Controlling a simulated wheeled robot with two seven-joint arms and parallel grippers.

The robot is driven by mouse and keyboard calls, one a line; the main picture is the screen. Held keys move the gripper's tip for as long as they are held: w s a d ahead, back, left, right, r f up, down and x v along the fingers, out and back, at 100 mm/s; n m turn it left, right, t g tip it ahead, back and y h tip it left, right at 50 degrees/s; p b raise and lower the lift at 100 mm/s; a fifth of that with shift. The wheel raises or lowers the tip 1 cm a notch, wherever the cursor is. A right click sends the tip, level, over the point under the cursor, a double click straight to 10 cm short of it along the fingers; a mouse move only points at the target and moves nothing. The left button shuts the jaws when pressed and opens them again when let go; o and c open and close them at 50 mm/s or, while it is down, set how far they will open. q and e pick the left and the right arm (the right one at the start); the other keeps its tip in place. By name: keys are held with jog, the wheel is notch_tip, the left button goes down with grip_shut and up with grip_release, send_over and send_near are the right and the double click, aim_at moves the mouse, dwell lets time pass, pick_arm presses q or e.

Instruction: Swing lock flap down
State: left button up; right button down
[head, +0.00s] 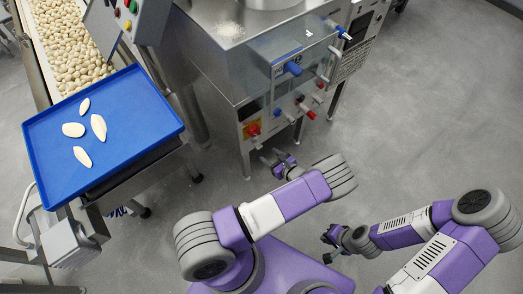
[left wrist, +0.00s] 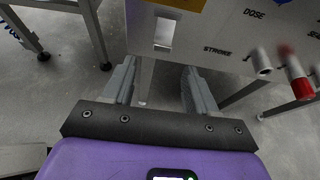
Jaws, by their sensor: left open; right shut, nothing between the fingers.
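A small bright metal flap (left wrist: 164,32) hangs on the pale machine panel (left wrist: 215,38), below a yellow plate (left wrist: 190,5), in the left wrist view. I take it to be the lock flap; its hinge is not clear. In the head view a red knob on a yellow plate (head: 252,129) sits at the panel's lower left; the flap is too small to make out there. My left gripper (left wrist: 158,88) is open and empty, its fingers below the flap and apart from it. It also shows in the head view (head: 272,158). My right gripper (head: 331,238) is shut and empty, lower right.
The steel machine (head: 225,60) carries blue, red and metal knobs and levers (head: 300,104) right of the flap. Grey floor (head: 430,110) is clear at the right.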

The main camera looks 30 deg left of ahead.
aim_at(260, 148)
pick_arm(q)
jog(key=b+x, duration=0.2)
jog(key=x, duration=0.5)
jog(key=shift+w+a+r, duration=0.1)
jog(key=shift+w, duration=0.15)
jog(key=c, duration=1.1)
jog(key=shift+o, duration=0.2)
